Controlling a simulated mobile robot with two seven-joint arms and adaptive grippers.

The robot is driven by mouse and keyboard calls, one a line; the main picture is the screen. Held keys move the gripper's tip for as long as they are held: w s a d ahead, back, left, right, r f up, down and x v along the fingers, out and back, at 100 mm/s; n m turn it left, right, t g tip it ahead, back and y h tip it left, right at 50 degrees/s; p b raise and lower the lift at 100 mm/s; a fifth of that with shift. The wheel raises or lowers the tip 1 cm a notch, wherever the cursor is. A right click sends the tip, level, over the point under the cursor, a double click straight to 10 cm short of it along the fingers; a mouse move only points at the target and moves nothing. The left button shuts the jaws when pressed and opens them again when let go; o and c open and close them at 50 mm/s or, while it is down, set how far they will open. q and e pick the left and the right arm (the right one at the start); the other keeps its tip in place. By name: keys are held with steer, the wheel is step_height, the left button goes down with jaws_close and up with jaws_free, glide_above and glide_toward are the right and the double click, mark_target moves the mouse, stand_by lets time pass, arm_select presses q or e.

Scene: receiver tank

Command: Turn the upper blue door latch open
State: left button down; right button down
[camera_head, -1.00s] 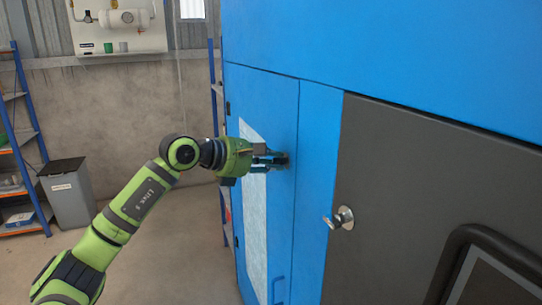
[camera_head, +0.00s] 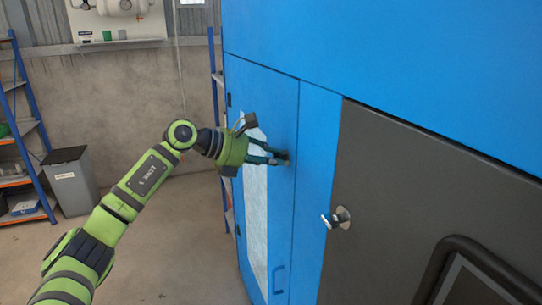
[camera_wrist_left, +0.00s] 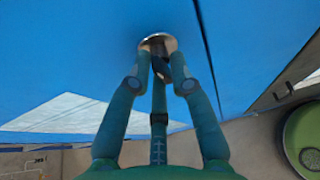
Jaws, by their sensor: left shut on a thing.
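The upper latch (camera_wrist_left: 157,42) sits on the blue door (camera_head: 276,110). In the left wrist view it has a round silver base and a darker lever between my fingers. My left gripper (camera_head: 283,158) reaches the door near its right edge and is shut on the latch. Its fingers (camera_wrist_left: 160,72) close around the lever from both sides in the left wrist view. In the head view the fingertips hide most of the latch. The gripper is rolled, with its body tilted. My right gripper is not in view.
A grey bin (camera_head: 70,181) and shelves (camera_head: 22,130) stand at left. Floor between is clear.

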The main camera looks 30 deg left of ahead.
arm_select(q)
steer(key=shift+r, duration=0.1)
steer(key=c, duration=1.2)
jaws_free()
steer(key=shift+a, duration=0.1)
steer(key=shift+w, duration=0.1)
steer(key=v, duration=1.2)
